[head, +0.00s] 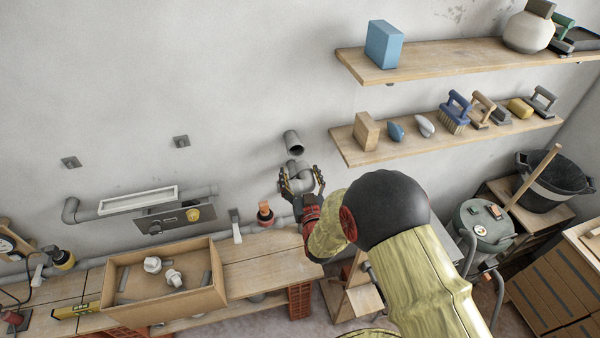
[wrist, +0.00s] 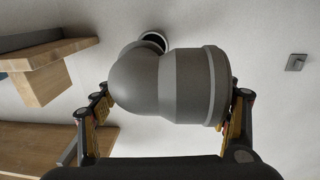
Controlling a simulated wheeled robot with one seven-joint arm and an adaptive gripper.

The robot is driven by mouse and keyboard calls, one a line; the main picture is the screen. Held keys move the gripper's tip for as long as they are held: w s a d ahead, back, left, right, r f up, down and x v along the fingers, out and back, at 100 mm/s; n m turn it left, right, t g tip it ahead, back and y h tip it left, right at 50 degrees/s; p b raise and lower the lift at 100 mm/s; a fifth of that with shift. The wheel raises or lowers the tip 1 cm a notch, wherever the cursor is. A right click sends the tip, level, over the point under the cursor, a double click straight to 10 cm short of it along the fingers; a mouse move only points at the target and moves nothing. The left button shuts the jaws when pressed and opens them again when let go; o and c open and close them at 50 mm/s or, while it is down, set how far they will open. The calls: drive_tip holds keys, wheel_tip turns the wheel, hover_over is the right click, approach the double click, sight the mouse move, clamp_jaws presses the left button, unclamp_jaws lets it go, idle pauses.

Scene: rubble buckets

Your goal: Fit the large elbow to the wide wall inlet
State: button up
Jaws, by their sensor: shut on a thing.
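The large grey elbow (head: 299,171) is held in my gripper (head: 301,182), just below the wide wall inlet (head: 291,138) in the head view. The inlet is a short grey pipe stub on the wall with a dark open mouth. In the wrist view the elbow (wrist: 180,85) lies between the two fingers, its wide collar to the right and its bend to the left. A dark round opening (wrist: 154,39) shows just past the elbow's upper end, partly covered by it. I cannot tell whether elbow and inlet touch.
Two wooden shelves (head: 440,62) with tools and blocks are on the wall to the right. Below left is a workbench (head: 262,262) with an open box (head: 205,298) of white fittings. An orange-topped item (head: 265,212) stands near my gripper. The wall above the inlet is bare.

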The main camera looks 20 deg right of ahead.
drive_tip(key=shift+w+d, duration=0.1)
drive_tip(key=shift+d, duration=0.15)
drive_tip(key=shift+a+b, duration=0.15)
drive_tip(key=shift+b, duration=0.35)
drive_tip(key=w+b, duration=0.2)
drive_tip(key=w, duration=0.1)
drive_tip(key=shift+w+f, duration=0.15)
drive_tip(key=shift+w+r+b, duration=0.2)
drive_tip(key=shift+w+b, duration=0.55)
drive_tip(key=shift+w, duration=0.35)
drive_tip(key=o, duration=0.6)
drive_tip(key=c, duration=1.3)
